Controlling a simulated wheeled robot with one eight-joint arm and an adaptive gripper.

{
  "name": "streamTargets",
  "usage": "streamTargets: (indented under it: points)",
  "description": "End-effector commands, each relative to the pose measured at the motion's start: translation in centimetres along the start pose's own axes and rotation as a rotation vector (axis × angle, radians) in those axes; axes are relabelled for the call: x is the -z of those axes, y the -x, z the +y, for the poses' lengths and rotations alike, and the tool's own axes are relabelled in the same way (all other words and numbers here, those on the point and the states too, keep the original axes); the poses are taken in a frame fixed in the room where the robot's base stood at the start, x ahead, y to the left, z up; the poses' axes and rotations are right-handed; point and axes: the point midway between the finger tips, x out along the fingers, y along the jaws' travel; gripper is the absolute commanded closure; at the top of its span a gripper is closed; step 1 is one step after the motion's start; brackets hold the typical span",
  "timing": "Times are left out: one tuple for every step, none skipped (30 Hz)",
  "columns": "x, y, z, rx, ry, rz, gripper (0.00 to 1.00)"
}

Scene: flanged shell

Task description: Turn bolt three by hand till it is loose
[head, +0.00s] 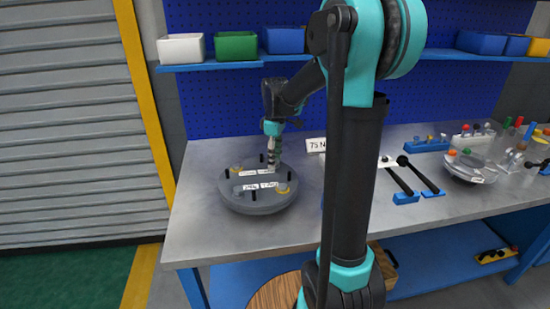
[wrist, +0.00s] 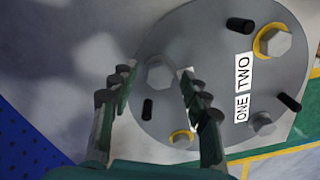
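The grey round flanged shell (head: 257,203) lies on the bench; it also shows in the wrist view (wrist: 215,60). My gripper (head: 272,166) points down over its back right part. In the wrist view my gripper (wrist: 157,76) has its fingers apart, one on each side of a grey hex bolt (wrist: 160,73). I see gaps beside that bolt; contact is not clear. A white label (wrist: 186,76) beside it is mostly hidden by the right finger, so I cannot read the bolt's number. Labels ONE (wrist: 241,107) and TWO (wrist: 244,68) are readable.
Other bolts are a yellow-ringed one (wrist: 276,42), a plain one (wrist: 262,123) and another yellow-ringed one (wrist: 181,138). Black pegs (wrist: 240,25) stand up from the flange. A 75 N sign (head: 316,145) and black-handled tools (head: 420,176) are to the right. Bench is bare left of the shell.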

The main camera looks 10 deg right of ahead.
Motion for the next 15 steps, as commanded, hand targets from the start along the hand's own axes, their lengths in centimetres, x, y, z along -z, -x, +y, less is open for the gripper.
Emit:
streamTargets:
  points:
    - [0.0, 0.0, 0.0, 0.0, 0.0, 0.0, 0.53]
    - [0.0, 0.0, 0.0, 0.0, 0.0, 0.0, 0.53]
    - [0.0, 0.0, 0.0, 0.0, 0.0, 0.0, 0.53]
    - [0.0, 0.0, 0.0, 0.0, -0.001, 0.0, 0.53]
    - [0.0, 0.0, 0.0, 0.0, -0.001, 0.0, 0.53]
    - [0.0, 0.1, 0.0, 0.0, -0.001, 0.0, 0.53]
    - [0.0, 0.2, 0.0, -0.001, -0.001, 0.0, 0.53]
    - [0.0, 0.3, 0.0, -0.001, -0.001, 0.0, 0.53]
    - [0.0, 0.6, 0.0, -0.001, -0.001, 0.0, 0.53]
    - [0.0, 0.9, 0.0, -0.001, -0.001, 0.0, 0.53]
    - [0.0, 1.3, 0.0, -0.001, -0.001, 0.0, 0.53]
    - [0.0, 1.8, 0.0, -0.001, -0.001, 0.0, 0.53]
    - [0.0, 2.3, 0.0, -0.001, -0.001, 0.0, 0.53]
    - [0.0, 2.9, 0.0, -0.001, -0.001, 0.0, 0.53]
    - [0.0, 3.7, 0.0, -0.001, -0.001, 0.0, 0.53]
